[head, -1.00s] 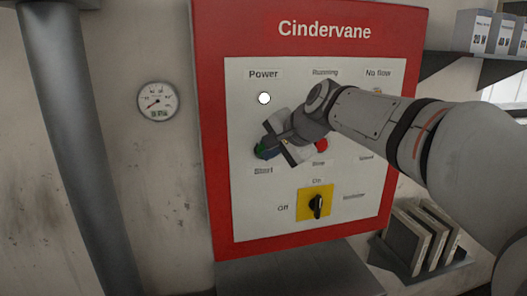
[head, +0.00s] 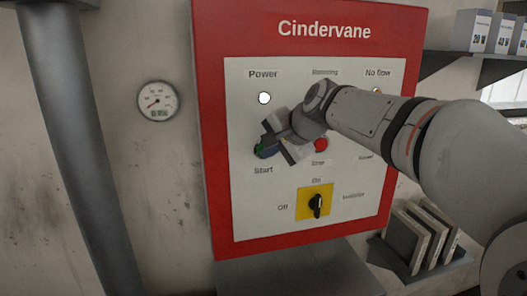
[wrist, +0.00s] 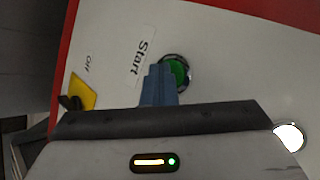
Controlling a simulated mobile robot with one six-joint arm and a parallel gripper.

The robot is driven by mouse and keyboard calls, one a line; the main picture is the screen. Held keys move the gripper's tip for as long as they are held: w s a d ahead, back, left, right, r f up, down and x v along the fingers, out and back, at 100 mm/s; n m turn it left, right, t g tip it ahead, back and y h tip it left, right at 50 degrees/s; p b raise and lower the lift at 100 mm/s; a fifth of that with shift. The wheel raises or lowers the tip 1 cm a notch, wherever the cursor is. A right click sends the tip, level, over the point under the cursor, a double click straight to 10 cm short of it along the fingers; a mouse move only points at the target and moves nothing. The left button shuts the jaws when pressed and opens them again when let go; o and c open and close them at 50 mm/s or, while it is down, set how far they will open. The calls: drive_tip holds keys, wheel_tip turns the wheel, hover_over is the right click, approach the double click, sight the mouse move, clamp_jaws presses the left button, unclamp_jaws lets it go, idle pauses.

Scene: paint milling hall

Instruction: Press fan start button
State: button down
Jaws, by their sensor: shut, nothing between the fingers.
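The green start button (wrist: 179,72), in a silver ring, sits beside its "Start" label on the panel. In the head view only part of the green button (head: 260,149) shows at the panel's left, behind my fingers. My gripper (wrist: 160,72) is shut and empty. Its blue fingertips overlap the near side of the button in the wrist view, and I cannot tell whether they touch it. In the head view my gripper (head: 267,152) is at the button, angled down to the left.
A red stop button (head: 320,145) is just right of my gripper. The yellow rotary switch (head: 315,203) is below. The white power lamp (head: 264,98) is lit above. A round gauge (head: 158,101) and a thick pipe (head: 75,150) are to the left.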

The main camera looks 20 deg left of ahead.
drive_tip(key=shift+s+d+b, duration=0.35)
drive_tip(key=shift+s+d, duration=0.1)
drive_tip(key=shift+s, duration=0.2)
drive_tip(key=s+d, duration=0.1)
drive_tip(key=s+b, duration=0.1)
drive_tip(key=s, duration=0.1)
drive_tip(key=s+d+b, duration=0.1)
drive_tip(key=shift+s+d, duration=0.15)
drive_tip(key=shift+d, duration=0.15)
idle(0.5)
drive_tip(key=s+d+f+n+g+h, duration=0.1)
drive_tip(key=s+d+f+h, duration=0.1)
drive_tip(key=s+d+f, duration=0.4)
drive_tip(key=s+d+f+n+g+h, duration=0.1)
drive_tip(key=s+d+f+n+h, duration=0.1)
drive_tip(key=s+d+f, duration=0.4)
drive_tip(key=s+d+f+n+g+h, duration=0.1)
drive_tip(key=s+d+f+h, duration=0.3)
drive_tip(key=d+f, duration=0.8)
drive_tip(key=s+d, duration=0.2)
drive_tip(key=d, duration=0.3)
drive_tip(key=shift+s+f+n, duration=0.2)
drive_tip(key=shift+f+n, duration=0.2)
